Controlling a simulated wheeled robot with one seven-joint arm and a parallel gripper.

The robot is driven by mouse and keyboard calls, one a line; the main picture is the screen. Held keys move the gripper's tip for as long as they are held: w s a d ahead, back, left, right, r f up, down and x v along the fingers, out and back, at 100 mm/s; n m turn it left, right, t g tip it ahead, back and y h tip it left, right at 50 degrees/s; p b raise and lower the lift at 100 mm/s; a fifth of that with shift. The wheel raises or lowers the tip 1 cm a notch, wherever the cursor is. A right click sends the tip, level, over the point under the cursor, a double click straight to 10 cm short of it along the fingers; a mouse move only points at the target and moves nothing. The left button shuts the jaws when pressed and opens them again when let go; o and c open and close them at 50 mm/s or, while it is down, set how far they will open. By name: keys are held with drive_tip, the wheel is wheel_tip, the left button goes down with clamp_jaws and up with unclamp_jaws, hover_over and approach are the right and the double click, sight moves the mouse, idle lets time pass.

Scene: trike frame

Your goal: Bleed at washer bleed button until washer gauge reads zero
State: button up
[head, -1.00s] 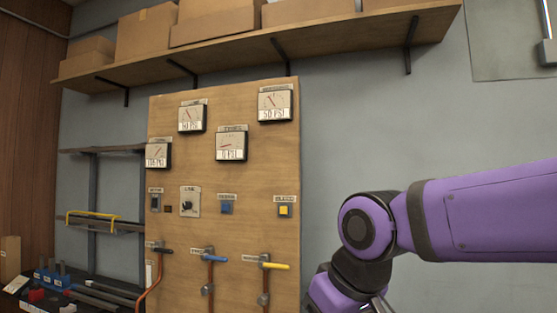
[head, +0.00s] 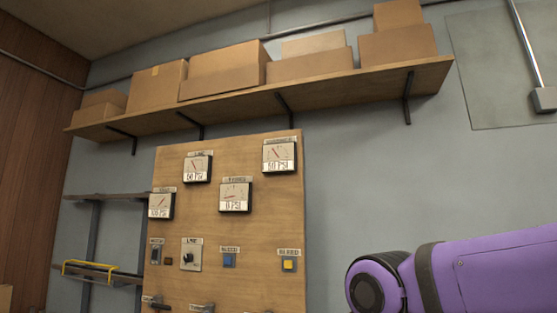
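A wooden panel (head: 262,228) on the wall carries several gauges and controls. The upper right gauge (head: 279,155) seems to read 50 PSI; its name label is too blurred to read surely. The lower middle gauge (head: 235,197) seems to read 0 PSI. A yellow button (head: 288,264) at the panel's lower right and a blue button (head: 229,260) left of it both have labels that seem to say bleed. I cannot tell from the labels which is the washer's. My purple arm shows at lower right, beside the panel. My gripper is out of view.
Two other gauges, a upper one (head: 197,168) and a left one (head: 161,205), show nonzero readings. A dark knob (head: 190,257) sits left of the blue button. A shelf (head: 240,105) with cardboard boxes (head: 224,70) overhangs the panel. A rack (head: 88,240) stands left. The wall right of the panel is bare.

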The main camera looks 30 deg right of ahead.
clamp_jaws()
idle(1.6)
